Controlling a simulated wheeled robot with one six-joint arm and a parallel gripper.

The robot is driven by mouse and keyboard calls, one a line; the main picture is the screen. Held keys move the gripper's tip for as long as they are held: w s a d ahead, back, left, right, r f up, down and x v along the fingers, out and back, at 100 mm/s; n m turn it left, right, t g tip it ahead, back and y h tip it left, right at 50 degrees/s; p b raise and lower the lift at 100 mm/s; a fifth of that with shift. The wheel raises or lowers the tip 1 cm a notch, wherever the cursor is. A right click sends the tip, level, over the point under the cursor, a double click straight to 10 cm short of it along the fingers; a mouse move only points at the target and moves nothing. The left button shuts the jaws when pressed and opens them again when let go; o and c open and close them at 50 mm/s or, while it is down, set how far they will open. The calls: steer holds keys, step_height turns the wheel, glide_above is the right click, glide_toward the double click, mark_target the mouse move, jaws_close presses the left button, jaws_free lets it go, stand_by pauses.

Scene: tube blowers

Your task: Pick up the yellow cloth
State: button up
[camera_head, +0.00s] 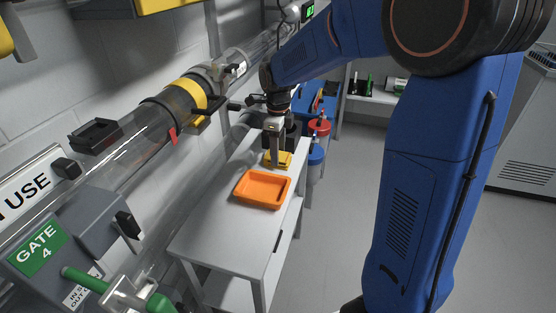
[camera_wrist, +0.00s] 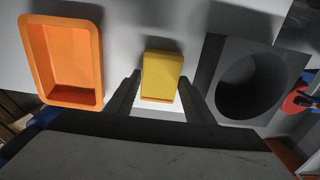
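The yellow cloth (camera_head: 284,158) looks like a folded yellow block on the white table (camera_head: 215,225), just behind the orange tray. In the wrist view the cloth (camera_wrist: 162,74) lies between the two dark fingers of my gripper (camera_wrist: 157,95), with a gap visible on each side. My gripper (camera_head: 276,158) points down over the cloth in the head view and partly hides it. The fingers are open. I cannot tell exactly how far the fingertips are above the table.
An orange tray (camera_head: 241,194) is empty and close to the cloth; it also shows in the wrist view (camera_wrist: 96,60). A grey block with a round hole (camera_wrist: 207,70) stands on the cloth's other side. A clear tube (camera_head: 110,160) runs along the wall. Red (camera_head: 319,127) and blue (camera_head: 316,155) containers stand beyond.

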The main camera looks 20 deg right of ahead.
steer(key=shift+c, duration=0.6)
steer(key=shift+r, duration=0.15)
step_height(320, 180, up, 10)
steer(key=shift+o, duration=1.3)
steer(key=shift+c, duration=0.4)
steer(key=shift+s, duration=0.1)
